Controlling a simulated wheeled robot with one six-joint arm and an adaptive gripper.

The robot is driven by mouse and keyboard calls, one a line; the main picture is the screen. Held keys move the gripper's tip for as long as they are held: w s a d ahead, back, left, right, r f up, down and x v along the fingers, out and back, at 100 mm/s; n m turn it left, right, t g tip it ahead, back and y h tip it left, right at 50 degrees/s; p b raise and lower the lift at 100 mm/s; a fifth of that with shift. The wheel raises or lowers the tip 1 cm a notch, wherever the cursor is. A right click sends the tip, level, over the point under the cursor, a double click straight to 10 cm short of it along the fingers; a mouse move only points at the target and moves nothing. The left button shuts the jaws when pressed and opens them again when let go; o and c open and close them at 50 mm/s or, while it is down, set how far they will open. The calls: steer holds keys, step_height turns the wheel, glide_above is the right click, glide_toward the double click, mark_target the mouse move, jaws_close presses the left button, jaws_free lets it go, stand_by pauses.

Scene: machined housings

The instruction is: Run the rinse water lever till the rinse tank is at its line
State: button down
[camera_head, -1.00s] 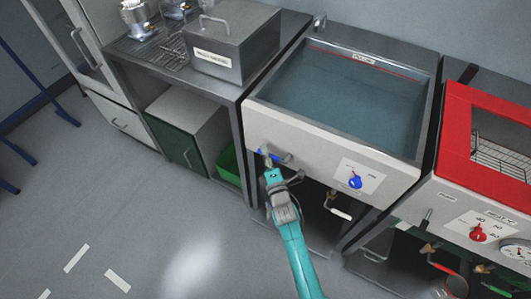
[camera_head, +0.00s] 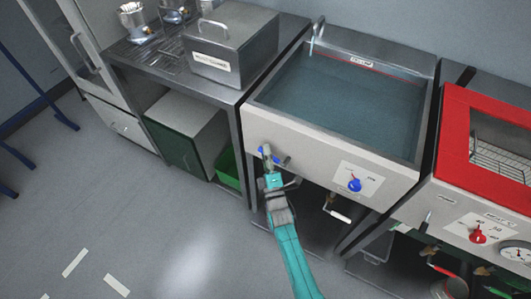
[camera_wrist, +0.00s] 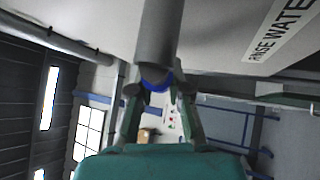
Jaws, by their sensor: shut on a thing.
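The rinse water lever (camera_head: 264,152), with a blue grip, is on the front panel of the rinse tank (camera_head: 330,138). My gripper (camera_head: 269,168) is shut on it from below. In the wrist view the blue grip (camera_wrist: 160,83) shows between my two fingers (camera_wrist: 158,100), below a grey bar, beside a "RINSE WATER" label (camera_wrist: 283,28). Blue-grey water (camera_head: 345,105) stands high in the tank. A red line (camera_head: 385,69) runs along the inner back wall, close above the water. A spout (camera_head: 318,34) stands at the back left rim; whether water flows is unclear.
A blue knob (camera_head: 355,185) is right of the lever, with a white-handled valve (camera_head: 338,214) below the tank. A red-framed unit (camera_head: 455,135) stands on the right. A lidded grey box (camera_head: 230,50) sits on the left bench. The floor at front left is clear.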

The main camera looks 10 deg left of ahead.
steer(key=c, duration=1.1)
jaws_free()
steer(key=v, duration=1.2)
